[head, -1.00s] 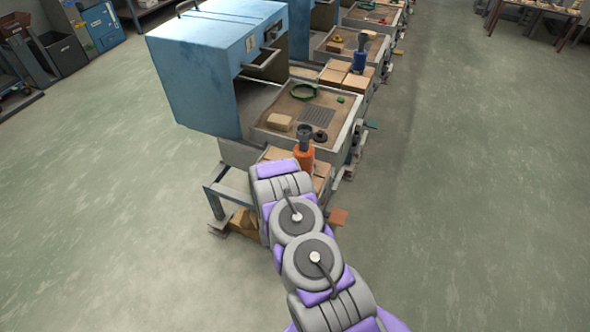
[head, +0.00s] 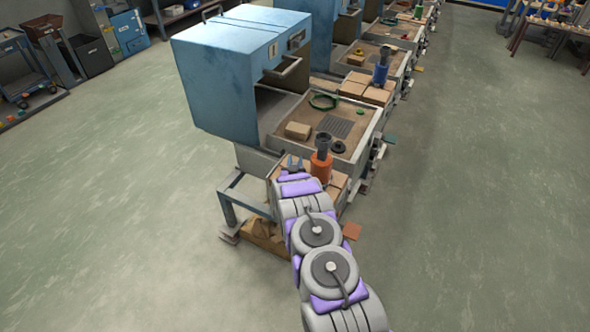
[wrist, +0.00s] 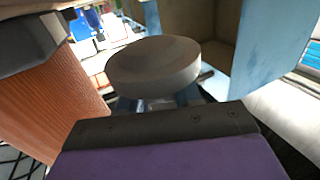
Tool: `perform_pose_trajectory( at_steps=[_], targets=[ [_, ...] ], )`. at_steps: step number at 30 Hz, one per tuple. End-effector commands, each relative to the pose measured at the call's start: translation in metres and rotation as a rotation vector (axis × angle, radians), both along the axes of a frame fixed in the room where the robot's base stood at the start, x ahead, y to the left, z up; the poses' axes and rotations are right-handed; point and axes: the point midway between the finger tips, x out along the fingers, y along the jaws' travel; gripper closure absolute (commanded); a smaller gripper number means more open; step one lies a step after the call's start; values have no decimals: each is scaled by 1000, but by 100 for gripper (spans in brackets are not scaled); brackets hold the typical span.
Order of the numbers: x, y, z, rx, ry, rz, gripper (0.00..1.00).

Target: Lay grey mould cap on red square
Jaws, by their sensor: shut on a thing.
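The grey mould cap (wrist: 153,65) is a round, thick disc. It fills the upper middle of the wrist view, in the jaws of my gripper (wrist: 160,101), which is shut on it. In the head view my gripper (head: 294,163) is just left of an orange cylinder with a dark top, above the front ledge of the blue furnace; the cap is not clear there. A small orange-red square (head: 351,231) shows low beside the stand, right of my arm; it is the only reddish square I can make out.
The orange cylinder (head: 321,167) stands close beside my gripper and also shows large at left in the wrist view (wrist: 48,95). The blue furnace (head: 245,60) has a tray with a tan block (head: 298,130), a green ring (head: 324,101) and a dark ring. Floor right is clear.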

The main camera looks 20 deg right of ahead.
Motion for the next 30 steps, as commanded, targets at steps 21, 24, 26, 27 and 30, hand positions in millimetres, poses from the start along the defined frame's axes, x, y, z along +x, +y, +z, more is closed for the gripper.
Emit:
perform_pose_trajectory(
  at_steps=[21, 24, 26, 27, 30],
  targets=[
    [3, -2, -36, 2, 1, -1, 96],
    [4, -2, -37, 2, 1, -1, 61],
    [4, -2, -37, 2, 1, -1, 55],
    [4, -2, -37, 2, 1, -1, 51],
    [4, -2, -37, 2, 1, -1, 42]
  ],
)
